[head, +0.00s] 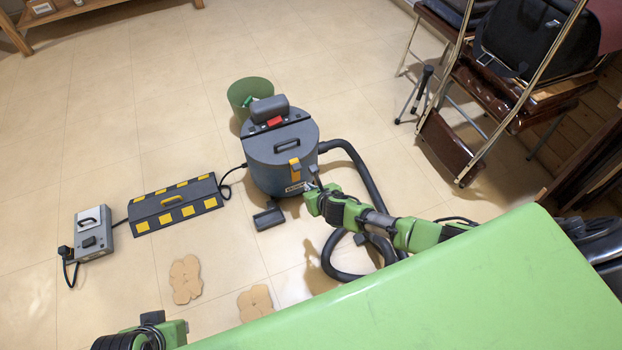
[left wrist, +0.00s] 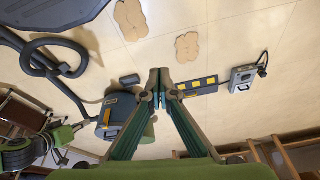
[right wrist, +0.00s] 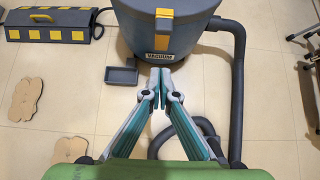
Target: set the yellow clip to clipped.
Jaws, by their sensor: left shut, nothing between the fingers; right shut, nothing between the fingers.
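The yellow clip (head: 295,169) is on the front of the blue-grey vacuum (head: 268,160), just below the lid rim. In the right wrist view the clip (right wrist: 163,23) shows at the top, above the VACUUM label; I cannot tell whether it is latched. My right gripper (head: 309,187) is shut and empty in front of the vacuum, lower than the clip and apart from it in the right wrist view. My left gripper (left wrist: 160,78) is shut and empty, away from the vacuum; in the head view only part of its arm shows at the bottom edge.
A dark hose (head: 365,170) curls right of the vacuum. A small grey tray (head: 268,218) lies in front. A black-and-yellow ramp-like box (head: 172,204) and grey device (head: 92,234) are left. A green bin (head: 243,92) stands behind; folded chairs (head: 500,70) stand right.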

